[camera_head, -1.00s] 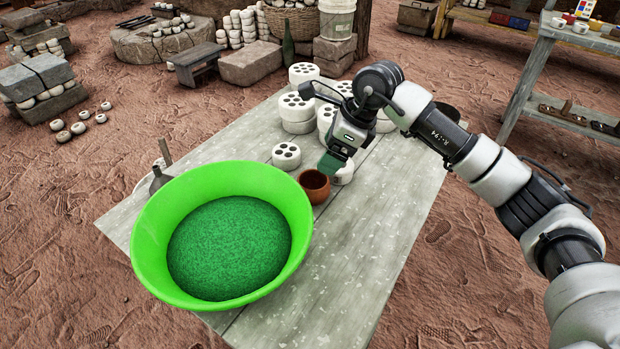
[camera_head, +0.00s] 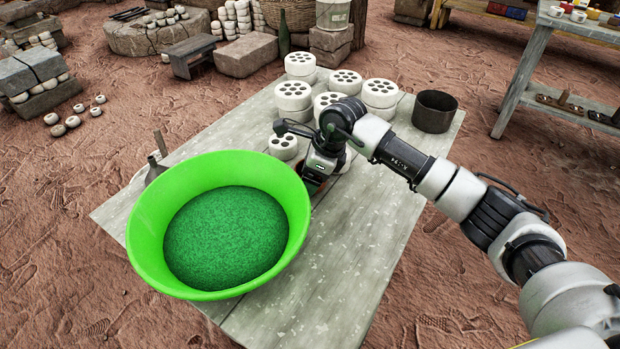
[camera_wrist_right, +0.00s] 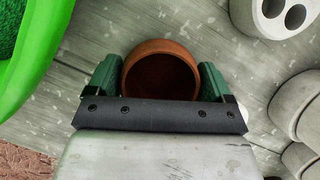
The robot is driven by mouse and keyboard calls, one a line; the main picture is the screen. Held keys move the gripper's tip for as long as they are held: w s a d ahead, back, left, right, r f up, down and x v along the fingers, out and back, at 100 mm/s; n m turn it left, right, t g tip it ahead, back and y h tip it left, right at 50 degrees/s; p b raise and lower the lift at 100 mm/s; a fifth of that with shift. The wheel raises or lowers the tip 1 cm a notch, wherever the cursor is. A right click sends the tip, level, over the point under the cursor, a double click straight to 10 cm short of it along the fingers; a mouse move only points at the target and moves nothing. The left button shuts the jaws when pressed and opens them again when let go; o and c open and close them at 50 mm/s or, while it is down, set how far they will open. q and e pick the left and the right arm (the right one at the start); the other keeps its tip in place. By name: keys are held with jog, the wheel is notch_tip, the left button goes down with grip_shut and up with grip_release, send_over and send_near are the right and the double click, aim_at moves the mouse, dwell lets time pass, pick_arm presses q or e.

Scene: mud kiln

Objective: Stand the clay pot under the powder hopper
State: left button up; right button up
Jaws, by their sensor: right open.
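The brown clay pot (camera_wrist_right: 160,77) sits on the table, seen from above in the right wrist view, with its round mouth up. My right gripper (camera_wrist_right: 160,72) is open, with one green finger pad on each side of the pot. In the head view the right gripper (camera_head: 315,182) points down just right of the hopper and hides nearly all of the pot. The powder hopper appears to be the large bright green bowl (camera_head: 150,225), filled with green powder (camera_head: 225,240); its edge also shows in the right wrist view (camera_wrist_right: 48,35). My left gripper is out of view.
White clay pieces with round holes (camera_head: 293,95) stand right behind the gripper on the grey wooden table (camera_head: 360,240). A dark round pot (camera_head: 435,110) is at the far right corner. The front right of the table is clear.

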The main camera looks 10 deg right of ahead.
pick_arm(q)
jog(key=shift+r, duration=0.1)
pick_arm(e)
jog(key=shift+r, duration=0.1)
jog(key=shift+c, duration=0.5)
